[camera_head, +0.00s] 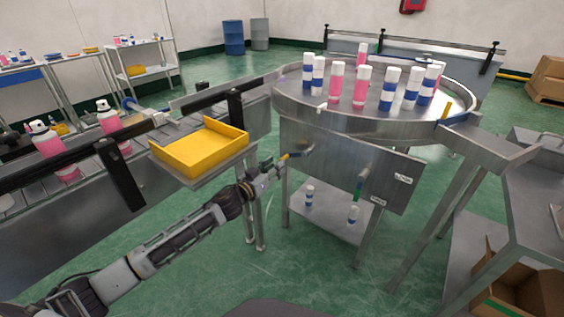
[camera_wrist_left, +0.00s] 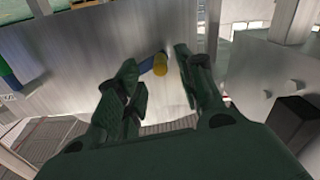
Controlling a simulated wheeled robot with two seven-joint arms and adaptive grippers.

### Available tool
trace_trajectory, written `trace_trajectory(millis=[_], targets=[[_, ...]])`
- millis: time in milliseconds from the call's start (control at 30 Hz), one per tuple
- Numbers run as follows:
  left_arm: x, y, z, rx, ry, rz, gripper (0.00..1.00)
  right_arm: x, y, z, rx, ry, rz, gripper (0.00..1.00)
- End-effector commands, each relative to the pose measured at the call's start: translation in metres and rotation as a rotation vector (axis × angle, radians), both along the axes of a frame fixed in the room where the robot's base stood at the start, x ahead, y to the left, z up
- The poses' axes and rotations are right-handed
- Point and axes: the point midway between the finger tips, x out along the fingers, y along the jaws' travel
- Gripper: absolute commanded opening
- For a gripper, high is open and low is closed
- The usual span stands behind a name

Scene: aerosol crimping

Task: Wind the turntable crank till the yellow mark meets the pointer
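The round steel turntable (camera_head: 290,110) carries several pink, white and blue cans. A yellow piece (camera_head: 446,110) stands at its right rim and a small white piece (camera_head: 321,107) at its front rim; I cannot tell which is mark or pointer. The crank (camera_head: 303,152) sticks out of the steel panel below, with a yellow-tipped handle (camera_head: 285,156). My left gripper (camera_head: 270,168) is just left of the handle. In the left wrist view the fingers (camera_wrist_left: 158,82) are apart, and the yellow knob (camera_wrist_left: 160,65) shows between them, near the tips; contact is unclear. My right gripper is out of view.
A green-handled lever (camera_head: 360,183) is on the same panel, right of the crank. A yellow tray (camera_head: 205,152) sits above my left forearm, beside the conveyor (camera_head: 80,205) with pink cans. A lower shelf (camera_head: 325,222) holds small cans. Green floor in front is mostly free.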

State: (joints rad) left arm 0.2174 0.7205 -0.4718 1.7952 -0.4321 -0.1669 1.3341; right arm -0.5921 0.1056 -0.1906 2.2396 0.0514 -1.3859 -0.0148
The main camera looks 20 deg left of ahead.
Motion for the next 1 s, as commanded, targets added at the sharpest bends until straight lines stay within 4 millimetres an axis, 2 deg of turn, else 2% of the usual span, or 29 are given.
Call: trace_trajectory(millis=[233,600,1000], targets=[[0.015,-0.006,0.001,0.000,-0.002,-0.001,0.38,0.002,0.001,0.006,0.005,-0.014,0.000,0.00],[0.036,-0.013,0.001,-0.001,-0.002,0.000,0.38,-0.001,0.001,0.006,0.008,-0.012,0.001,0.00],[0.045,-0.017,0.001,0.000,0.000,0.000,0.38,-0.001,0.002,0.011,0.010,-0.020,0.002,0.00]])
